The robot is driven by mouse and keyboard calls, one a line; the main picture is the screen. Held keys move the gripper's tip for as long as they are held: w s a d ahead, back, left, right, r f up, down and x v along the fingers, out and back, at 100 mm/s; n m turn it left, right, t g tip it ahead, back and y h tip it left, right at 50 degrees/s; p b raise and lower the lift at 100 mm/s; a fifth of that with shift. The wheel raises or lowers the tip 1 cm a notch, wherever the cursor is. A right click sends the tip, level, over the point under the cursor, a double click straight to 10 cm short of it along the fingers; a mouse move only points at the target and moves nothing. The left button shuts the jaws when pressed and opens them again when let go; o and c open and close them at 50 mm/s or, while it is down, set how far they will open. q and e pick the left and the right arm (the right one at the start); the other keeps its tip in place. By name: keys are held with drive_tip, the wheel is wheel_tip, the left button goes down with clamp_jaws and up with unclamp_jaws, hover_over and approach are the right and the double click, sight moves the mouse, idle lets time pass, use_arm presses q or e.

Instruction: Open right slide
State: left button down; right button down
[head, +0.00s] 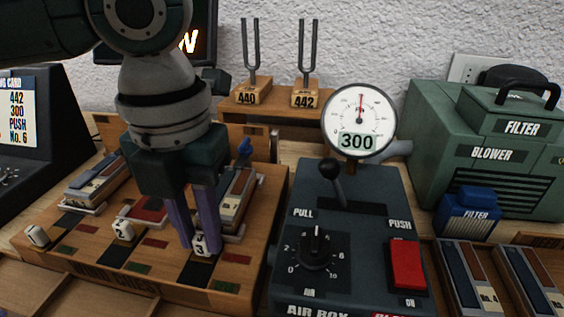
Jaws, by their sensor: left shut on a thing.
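A wooden wind chest (150,272) lies at the left, with white numbered slide knobs along its front. The right slide's knob, marked 3 (202,249), sits at the right front. My left gripper (196,240) reaches down from above, its two purple fingers shut on this knob. The fingers and hand hide part of the knob and the slide behind it. The middle knob, marked 2 (122,230), and the left knob (37,235) stand free. My right gripper is not in view.
An air box (345,240) with lever, dial and red switch stands close right of the chest, under a gauge (359,112) reading 300. Tuning forks (307,60) stand on a shelf behind. A green blower (490,150) is at right. Reed blocks (470,280) lie at front right.

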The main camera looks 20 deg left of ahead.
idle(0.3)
use_arm(q)
drive_tip(key=shift+s+r, duration=0.1)
drive_tip(key=s+p, duration=0.3)
drive_tip(key=shift+d+r, duration=0.15)
drive_tip(key=shift+d, duration=0.25)
drive_tip(key=shift+s+d+p, duration=0.1)
drive_tip(key=shift+s+p, duration=0.2)
drive_tip(key=shift+f, duration=0.2)
drive_tip(key=c, duration=0.7)
unclamp_jaws()
